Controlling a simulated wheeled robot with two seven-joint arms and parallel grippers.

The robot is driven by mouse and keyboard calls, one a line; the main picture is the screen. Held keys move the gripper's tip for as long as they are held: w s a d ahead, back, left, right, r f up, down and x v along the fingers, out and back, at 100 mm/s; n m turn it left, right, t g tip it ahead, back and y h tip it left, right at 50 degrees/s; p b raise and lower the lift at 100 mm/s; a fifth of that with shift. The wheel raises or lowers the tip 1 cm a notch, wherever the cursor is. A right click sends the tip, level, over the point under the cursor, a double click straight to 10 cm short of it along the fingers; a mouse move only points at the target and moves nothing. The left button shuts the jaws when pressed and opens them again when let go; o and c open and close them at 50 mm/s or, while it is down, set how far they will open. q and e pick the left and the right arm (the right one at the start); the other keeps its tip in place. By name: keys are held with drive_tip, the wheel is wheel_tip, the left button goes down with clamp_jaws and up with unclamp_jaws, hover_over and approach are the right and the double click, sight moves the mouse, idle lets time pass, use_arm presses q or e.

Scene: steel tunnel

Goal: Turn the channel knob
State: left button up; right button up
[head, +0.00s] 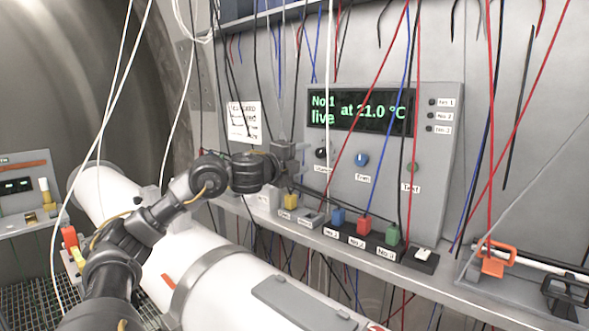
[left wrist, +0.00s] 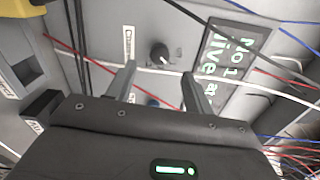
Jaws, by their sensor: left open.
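The channel knob (head: 321,153) is a small black knob on the grey panel (head: 434,150), below the left end of the display. In the left wrist view the black knob (left wrist: 160,54) sits beside a label starting with "C", just beyond the fingertips and apart from them. My left gripper (head: 297,154) is in front of the panel, just left of the knob in the head view. In the left wrist view the gripper (left wrist: 158,72) has its two fingers spread, with nothing held. The display (head: 360,112) reads "No 1 live at 21.0 °C". My right gripper is not in view.
Thin red, blue, black and white cables hang across the panel. Coloured blocks, including a red one (head: 364,227), stand on the ledge below. A white pipe (head: 215,262) runs under my arm.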

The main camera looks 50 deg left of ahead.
use_arm(q)
drive_tip(key=shift+s+d+b, duration=0.15)
drive_tip(key=shift+s+b, duration=0.15)
drive_tip(key=shift+s, duration=0.6)
drive_tip(key=shift+s+d+b, duration=0.1)
drive_tip(key=shift+s+b, duration=0.15)
drive_tip(key=shift+s, duration=0.6)
